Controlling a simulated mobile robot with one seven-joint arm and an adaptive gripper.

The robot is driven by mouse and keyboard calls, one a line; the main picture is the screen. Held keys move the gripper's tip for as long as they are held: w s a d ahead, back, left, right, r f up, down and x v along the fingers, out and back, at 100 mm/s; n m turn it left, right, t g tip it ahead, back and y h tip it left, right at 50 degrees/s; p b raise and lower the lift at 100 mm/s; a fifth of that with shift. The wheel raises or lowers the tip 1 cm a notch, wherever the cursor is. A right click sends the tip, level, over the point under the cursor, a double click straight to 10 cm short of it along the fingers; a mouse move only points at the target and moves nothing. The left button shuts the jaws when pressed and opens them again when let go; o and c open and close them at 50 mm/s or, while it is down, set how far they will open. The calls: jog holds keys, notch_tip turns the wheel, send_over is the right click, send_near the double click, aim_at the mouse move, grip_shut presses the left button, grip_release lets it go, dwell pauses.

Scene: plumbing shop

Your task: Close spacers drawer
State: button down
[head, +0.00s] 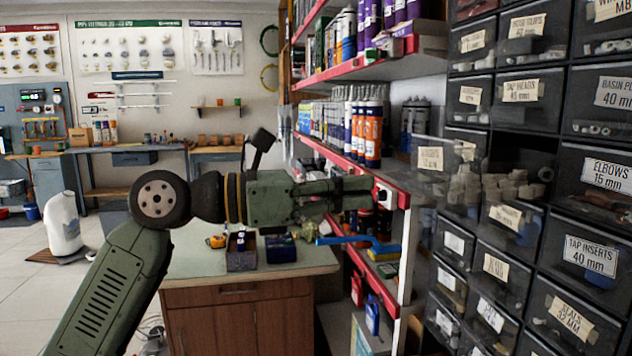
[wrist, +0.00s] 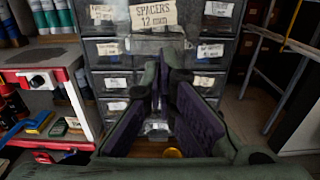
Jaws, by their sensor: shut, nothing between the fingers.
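The spacers drawer (head: 432,160) is a clear-fronted drawer pulled out of the dark drawer cabinet in the head view, with grey fittings showing in it. In the wrist view its front (wrist: 140,15), labelled "SPACERS 12 mm", is at the top centre. My gripper (head: 368,191) points right towards the cabinet, left of the drawer and a little lower in the head view. Its fingers are shut and empty. In the wrist view my gripper (wrist: 163,62) has its fingertips just below the label; I cannot tell whether they touch the drawer.
The red-edged shelf unit (head: 375,182) with tubes and bottles stands close behind my gripper. Other labelled drawers (head: 590,256) surround the spacers drawer and look shut. A counter (head: 190,262) with small boxes stands lower left. Open floor shows at the far left.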

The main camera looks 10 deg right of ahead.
aim_at(410, 188)
jog(key=shift+w+d+p, duration=0.1)
jog(key=shift+d+p, duration=0.65)
jog(key=shift+d, duration=1.95)
